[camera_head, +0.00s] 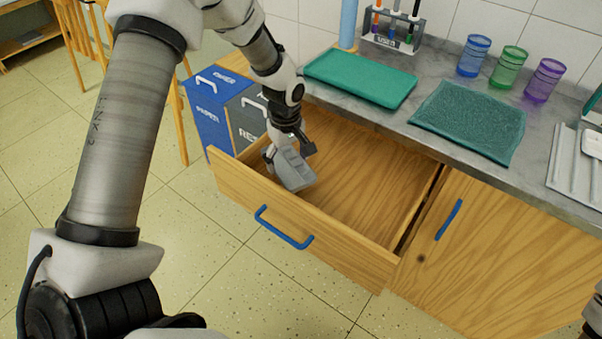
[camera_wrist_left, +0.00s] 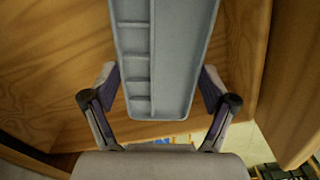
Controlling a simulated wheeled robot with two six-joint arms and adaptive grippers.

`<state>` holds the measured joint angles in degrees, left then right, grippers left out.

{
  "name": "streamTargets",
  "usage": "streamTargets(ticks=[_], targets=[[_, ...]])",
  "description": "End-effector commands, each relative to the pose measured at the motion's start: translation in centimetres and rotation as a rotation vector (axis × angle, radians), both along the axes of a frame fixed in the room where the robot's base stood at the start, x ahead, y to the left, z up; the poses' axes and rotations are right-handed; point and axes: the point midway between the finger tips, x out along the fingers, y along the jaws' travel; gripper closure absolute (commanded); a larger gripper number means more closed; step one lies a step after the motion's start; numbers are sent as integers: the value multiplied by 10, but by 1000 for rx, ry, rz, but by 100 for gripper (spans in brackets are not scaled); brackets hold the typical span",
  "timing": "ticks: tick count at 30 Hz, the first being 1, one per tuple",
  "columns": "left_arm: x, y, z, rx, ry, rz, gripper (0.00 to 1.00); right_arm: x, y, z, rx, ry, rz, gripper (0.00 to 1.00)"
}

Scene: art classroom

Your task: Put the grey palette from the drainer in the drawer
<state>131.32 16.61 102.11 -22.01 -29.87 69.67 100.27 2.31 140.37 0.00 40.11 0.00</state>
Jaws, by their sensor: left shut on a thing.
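The grey palette (camera_head: 294,172) is held by my left gripper (camera_head: 289,153) inside the open wooden drawer (camera_head: 345,262), near its left end. In the left wrist view the palette (camera_wrist_left: 180,60) shows its row of small compartments between the two fingers of my left gripper (camera_wrist_left: 160,85), with the drawer's wood around it. The palette looks tilted; I cannot tell whether it touches the drawer floor. The ridged white drainer (camera_head: 562,177) stands on the counter at the right edge, partly cut off.
The drawer's right part is empty. On the counter (camera_head: 395,118) are a teal tray (camera_head: 360,79), a dark green cloth (camera_head: 468,120), several coloured cups (camera_head: 508,68) and a marker rack (camera_head: 392,40). A blue bin (camera_head: 208,112) and a grey bin (camera_head: 247,117) stand left of the drawer.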

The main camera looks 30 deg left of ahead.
Motion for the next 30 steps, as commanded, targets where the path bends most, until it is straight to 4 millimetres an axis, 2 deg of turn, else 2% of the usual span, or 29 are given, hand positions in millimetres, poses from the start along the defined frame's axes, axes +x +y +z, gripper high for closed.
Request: streamTargets(ticks=[9,19,20,21,30], targets=[[0,0,-48,1,0,0,51,0,0,-6,0,0,0,60],[0,0,-51,0,-1,0,51,0,0,-6,0,0,0,60],[0,0,-51,0,-1,0,8,0,0,-6,0,0,0,60],[0,0,-51,0,-1,0,0,0,0,-6,0,0,0,60],[0,0,-51,0,-1,0,0,0,0,-6,0,0,0,60]])
